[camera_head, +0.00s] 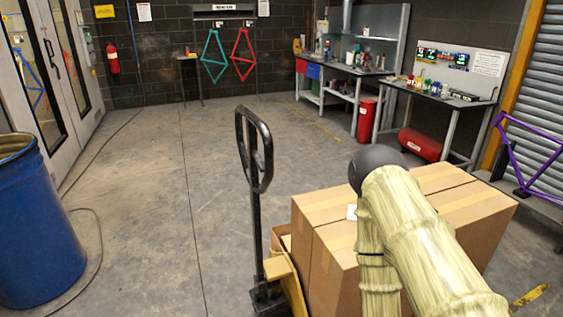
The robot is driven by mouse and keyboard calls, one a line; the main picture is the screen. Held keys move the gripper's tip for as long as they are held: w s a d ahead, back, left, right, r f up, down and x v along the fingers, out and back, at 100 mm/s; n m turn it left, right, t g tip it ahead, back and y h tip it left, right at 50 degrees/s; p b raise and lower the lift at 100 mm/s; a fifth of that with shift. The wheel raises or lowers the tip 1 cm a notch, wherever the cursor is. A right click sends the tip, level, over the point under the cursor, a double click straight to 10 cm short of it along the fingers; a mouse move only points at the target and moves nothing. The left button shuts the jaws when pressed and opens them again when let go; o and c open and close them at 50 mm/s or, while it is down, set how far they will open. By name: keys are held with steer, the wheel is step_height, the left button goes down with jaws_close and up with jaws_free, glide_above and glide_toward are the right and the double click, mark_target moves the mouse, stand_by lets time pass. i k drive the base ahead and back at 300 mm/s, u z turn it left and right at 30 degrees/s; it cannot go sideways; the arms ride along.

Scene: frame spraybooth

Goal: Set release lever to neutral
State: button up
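A pallet jack's black loop handle (240,135) stands upright near the middle of the view, on a dark shaft (256,235). A small dark piece (258,160) inside the loop looks like the release lever; its exact setting is too small to tell. My arm, in a cream sleeve, rises at the lower right to a black rounded joint and bends back down in front of the boxes. My gripper is not visible. The handle stands left of my arm, with a gap between them.
Cardboard boxes (325,208) sit on the yellow jack (279,268) behind my arm. A blue drum (38,235) stands at left, with a cable (99,235) on the floor beside it. The floor (190,170) between drum and handle is otherwise clear. Workbenches (345,72) stand at back right.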

mark_target(259, 161)
steer(key=u, duration=0.05)
steer(key=k, duration=0.4)
steer(key=u, duration=1.65)
steer(key=i, duration=0.75)
steer(key=z, duration=0.75)
steer(key=i, duration=0.7)
steer(key=z, duration=0.6)
